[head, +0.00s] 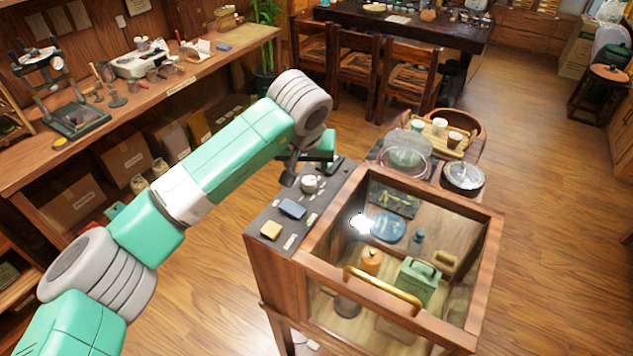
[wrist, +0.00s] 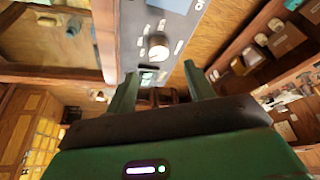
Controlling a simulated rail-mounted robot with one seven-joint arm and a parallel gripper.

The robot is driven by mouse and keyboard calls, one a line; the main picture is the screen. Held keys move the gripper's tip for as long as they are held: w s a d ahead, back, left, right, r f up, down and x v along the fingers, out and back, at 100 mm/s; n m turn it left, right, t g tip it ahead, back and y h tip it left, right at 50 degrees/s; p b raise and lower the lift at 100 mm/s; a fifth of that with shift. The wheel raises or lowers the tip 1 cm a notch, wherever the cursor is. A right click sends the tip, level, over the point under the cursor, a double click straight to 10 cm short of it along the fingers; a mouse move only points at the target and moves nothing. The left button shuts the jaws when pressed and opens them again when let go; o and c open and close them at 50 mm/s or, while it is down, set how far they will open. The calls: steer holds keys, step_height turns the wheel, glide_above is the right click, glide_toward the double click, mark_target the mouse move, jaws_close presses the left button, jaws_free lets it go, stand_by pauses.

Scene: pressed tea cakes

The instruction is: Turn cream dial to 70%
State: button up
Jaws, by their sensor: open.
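The cream dial (head: 310,184) is a round, pale knob on the dark control panel (head: 262,243) along the left side of the glass-topped cabinet. It also shows in the wrist view (wrist: 158,47), with small pale labels around it. My gripper (wrist: 160,71) is open and empty, its two green fingers spread apart. In the wrist view the dial lies ahead of the fingertips and does not touch them. In the head view my gripper (head: 308,163) is just behind the dial, partly hidden by my arm. The dial's setting is too small to read.
A blue block-like control (head: 292,208) and a yellow one (head: 271,230) sit on the same panel. The cabinet (head: 335,213) has a brass handle (head: 383,289) and holds several items. A glass dome (head: 405,153) stands behind it. A workbench (head: 190,82) is at left.

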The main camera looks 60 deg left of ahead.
mark_target(309, 180)
steer(key=x, duration=0.7)
steer(key=shift+w+f+b, duration=0.15)
steer(key=shift+f+b, duration=0.1)
steer(key=shift+b, duration=0.15)
steer(key=c, duration=1)
steer(key=shift+r, duration=0.1)
